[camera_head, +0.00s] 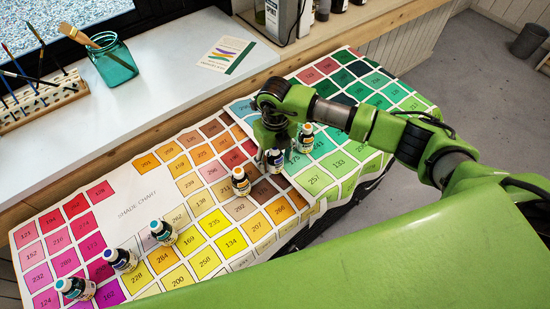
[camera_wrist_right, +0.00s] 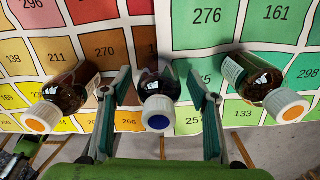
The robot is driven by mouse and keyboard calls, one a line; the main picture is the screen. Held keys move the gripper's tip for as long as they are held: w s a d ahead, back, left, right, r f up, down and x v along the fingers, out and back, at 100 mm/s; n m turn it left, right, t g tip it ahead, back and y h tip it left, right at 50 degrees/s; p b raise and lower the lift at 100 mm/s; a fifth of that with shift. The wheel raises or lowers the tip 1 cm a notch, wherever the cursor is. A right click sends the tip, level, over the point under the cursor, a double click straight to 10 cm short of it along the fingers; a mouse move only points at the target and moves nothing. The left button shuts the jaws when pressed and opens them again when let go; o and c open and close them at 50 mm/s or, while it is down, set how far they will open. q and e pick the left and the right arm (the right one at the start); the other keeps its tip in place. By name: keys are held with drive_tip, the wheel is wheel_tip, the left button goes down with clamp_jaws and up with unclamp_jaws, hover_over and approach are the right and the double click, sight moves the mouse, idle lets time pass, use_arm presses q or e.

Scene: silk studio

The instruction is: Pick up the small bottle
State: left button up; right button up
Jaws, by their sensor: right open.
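A small dark bottle with a white cap and a dark blue dot stands on the shade chart (camera_head: 139,195) below my right gripper (camera_head: 273,148) in the head view. In the right wrist view this bottle (camera_wrist_right: 160,82) is between the two open fingers of the right gripper (camera_wrist_right: 163,105), with a gap on each side. A bottle with an orange-dotted cap (camera_head: 240,181) stands to its left, and another with an orange-dotted cap (camera_head: 305,139) to its right. Both also show outside the fingers in the right wrist view. My left gripper is out of view.
More small bottles stand on the chart at the lower left: one teal-capped (camera_head: 162,232), one blue-capped (camera_head: 121,260) and one at the corner (camera_head: 76,289). Behind, the white sill (camera_head: 155,100) holds a brush rack (camera_head: 42,98), a teal glass jar (camera_head: 113,62) and a card (camera_head: 227,54).

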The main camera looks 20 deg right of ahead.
drive_tip(key=shift+f, duration=0.3)
drive_tip(key=c, duration=1.2)
drive_tip(key=shift+c, duration=0.2)
drive_tip(key=shift+r, duration=0.15)
